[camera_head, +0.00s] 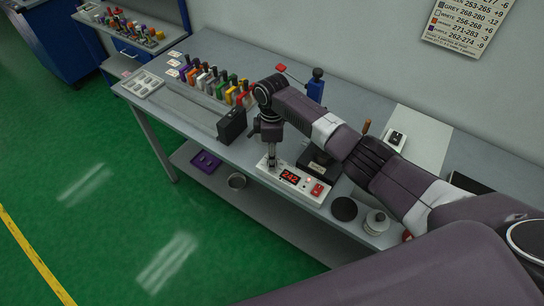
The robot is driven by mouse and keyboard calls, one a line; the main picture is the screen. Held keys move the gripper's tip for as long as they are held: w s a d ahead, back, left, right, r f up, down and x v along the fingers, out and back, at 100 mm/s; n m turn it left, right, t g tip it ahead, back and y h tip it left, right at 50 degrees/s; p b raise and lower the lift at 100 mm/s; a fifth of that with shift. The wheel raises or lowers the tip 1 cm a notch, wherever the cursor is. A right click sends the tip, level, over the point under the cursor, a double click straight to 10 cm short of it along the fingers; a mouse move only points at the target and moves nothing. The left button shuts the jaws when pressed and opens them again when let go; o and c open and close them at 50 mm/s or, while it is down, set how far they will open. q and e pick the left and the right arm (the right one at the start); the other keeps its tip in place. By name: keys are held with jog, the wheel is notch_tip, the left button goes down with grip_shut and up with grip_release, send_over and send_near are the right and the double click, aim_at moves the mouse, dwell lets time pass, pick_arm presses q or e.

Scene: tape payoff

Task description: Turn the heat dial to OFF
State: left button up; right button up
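A white heat control box (305,187) sits near the front edge of the bench. Its red display (290,176) reads 242, and a red switch (317,189) is at its right end. My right gripper (271,163) points down at the left end of this box, with its fingertips at or just above the top face. The heat dial cannot be made out and may be hidden by the fingers. The fingers look close together, but whether they are shut on the dial is too small to tell. My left gripper is not in view.
A black box (232,126) stands left of my gripper. Several coloured-handled tools (215,82) stand in a row behind it. A dark block (318,163), a black disc (344,209) and a metal pot (376,222) lie right. The bench's left front has clear room.

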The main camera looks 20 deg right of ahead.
jog(key=shift+r, duration=0.1)
notch_tip(320, 180, up, 12)
jog(key=shift+w, duration=0.3)
dwell(0.3)
jog(key=shift+d, duration=0.1)
